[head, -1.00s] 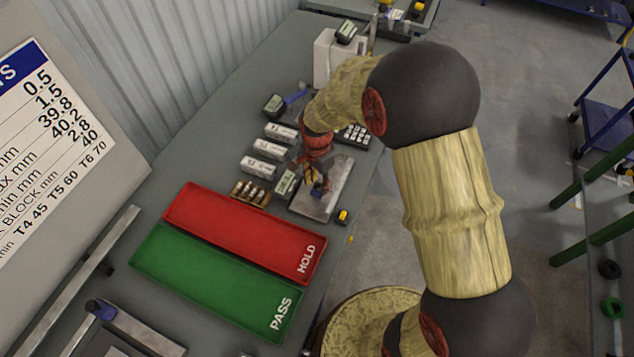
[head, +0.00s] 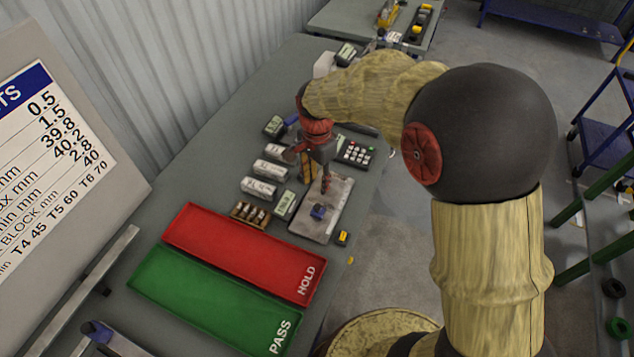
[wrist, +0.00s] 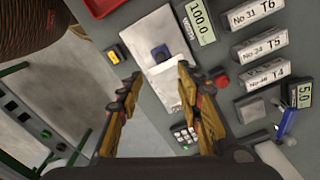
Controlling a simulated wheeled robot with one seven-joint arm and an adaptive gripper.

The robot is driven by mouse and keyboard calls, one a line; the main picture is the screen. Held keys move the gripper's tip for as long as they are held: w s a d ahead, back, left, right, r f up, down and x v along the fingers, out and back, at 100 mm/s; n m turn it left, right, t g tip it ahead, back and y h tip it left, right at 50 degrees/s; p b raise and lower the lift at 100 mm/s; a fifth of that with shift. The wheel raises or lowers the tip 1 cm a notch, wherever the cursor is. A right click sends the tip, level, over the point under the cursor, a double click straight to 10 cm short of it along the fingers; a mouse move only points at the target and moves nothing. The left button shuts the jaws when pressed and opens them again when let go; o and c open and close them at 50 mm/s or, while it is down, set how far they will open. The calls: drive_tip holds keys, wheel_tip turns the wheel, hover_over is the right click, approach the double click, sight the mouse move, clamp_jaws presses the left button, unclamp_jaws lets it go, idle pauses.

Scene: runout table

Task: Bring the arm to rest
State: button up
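My gripper (head: 316,178) hangs above the metal plate (head: 339,194), fingers pointing down. In the wrist view my gripper (wrist: 155,82) has its two fingers well apart, with nothing held between them. A small blue block (head: 318,211) sits on the plate, apart from the fingertips; it also shows in the wrist view (wrist: 160,53). My arm reaches in from the right of the head view, bent over the table (head: 225,120).
A red HOLD tray (head: 240,245) and a green PASS tray (head: 205,300) lie in front. White labelled boxes (head: 258,188), a keypad (head: 355,152) and a small yellow item (head: 342,238) surround the plate. A sign board (head: 60,170) stands at left.

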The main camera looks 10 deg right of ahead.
idle(0.4)
drive_tip(key=s+d+r+n+t+b, duration=0.2)
drive_tip(key=s+r+n, duration=0.1)
drive_tip(key=s, duration=0.4)
drive_tip(key=s+d+r+n+t+b, duration=0.1)
drive_tip(key=s+d+r+n+b, duration=0.1)
drive_tip(key=s, duration=0.6)
drive_tip(key=s+d+r+n+t+b, duration=0.2)
drive_tip(key=s+r+n+b, duration=0.1)
drive_tip(key=s+r+n, duration=0.3)
drive_tip(key=shift+s+d+n+t, duration=0.3)
drive_tip(key=shift+s+d+n, duration=0.05)
drive_tip(key=shift+s+n, duration=0.4)
